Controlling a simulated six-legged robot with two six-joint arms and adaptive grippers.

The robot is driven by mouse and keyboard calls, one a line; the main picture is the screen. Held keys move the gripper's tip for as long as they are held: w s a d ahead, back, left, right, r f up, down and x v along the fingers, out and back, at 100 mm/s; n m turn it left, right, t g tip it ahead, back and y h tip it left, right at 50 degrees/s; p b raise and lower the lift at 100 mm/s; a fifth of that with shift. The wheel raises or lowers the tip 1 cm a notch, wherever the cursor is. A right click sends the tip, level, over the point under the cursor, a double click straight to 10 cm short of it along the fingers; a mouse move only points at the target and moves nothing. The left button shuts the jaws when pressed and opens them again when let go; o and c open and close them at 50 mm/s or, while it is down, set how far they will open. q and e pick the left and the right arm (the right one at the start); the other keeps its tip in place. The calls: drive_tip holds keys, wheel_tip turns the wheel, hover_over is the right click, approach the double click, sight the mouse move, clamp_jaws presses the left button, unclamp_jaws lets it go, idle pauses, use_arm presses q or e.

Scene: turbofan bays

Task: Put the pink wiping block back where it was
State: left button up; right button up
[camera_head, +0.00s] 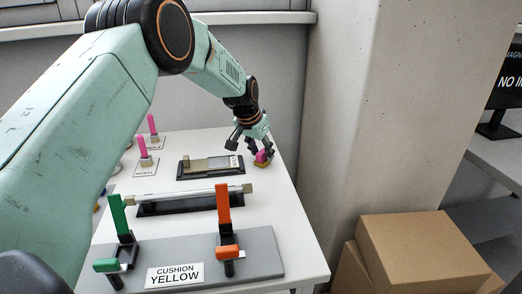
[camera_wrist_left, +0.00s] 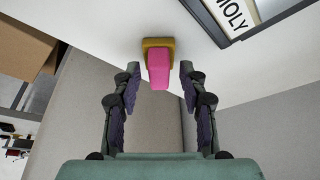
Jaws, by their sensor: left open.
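The pink wiping block (camera_head: 261,156) has a yellow-brown base and stands on the white table (camera_head: 283,213) near its far right edge. In the left wrist view the block (camera_wrist_left: 159,70) sits between and just beyond the fingertips of my left gripper (camera_wrist_left: 158,80). The fingers are spread, with a gap on both sides of the block. In the head view my left gripper (camera_head: 252,145) is right at the block and partly hides it. My right gripper is not in view.
A black tray with a labelled metal piece (camera_head: 212,165) lies left of the block. A long bar on a black stand (camera_head: 190,200) and green (camera_head: 118,215) and orange (camera_head: 223,205) clamps are nearer. Pink-handled items (camera_head: 143,148) stand far left. Cardboard boxes (camera_head: 420,250) and a pillar (camera_head: 390,110) are right.

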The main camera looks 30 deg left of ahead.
use_arm(q)
drive_tip(key=shift+r, duration=0.2)
drive_tip(key=p+v, duration=0.2)
drive_tip(key=v, duration=1)
drive_tip(key=shift+w+r, duration=0.1)
drive_tip(key=shift+w, duration=0.1)
drive_tip(key=shift+d, duration=0.1)
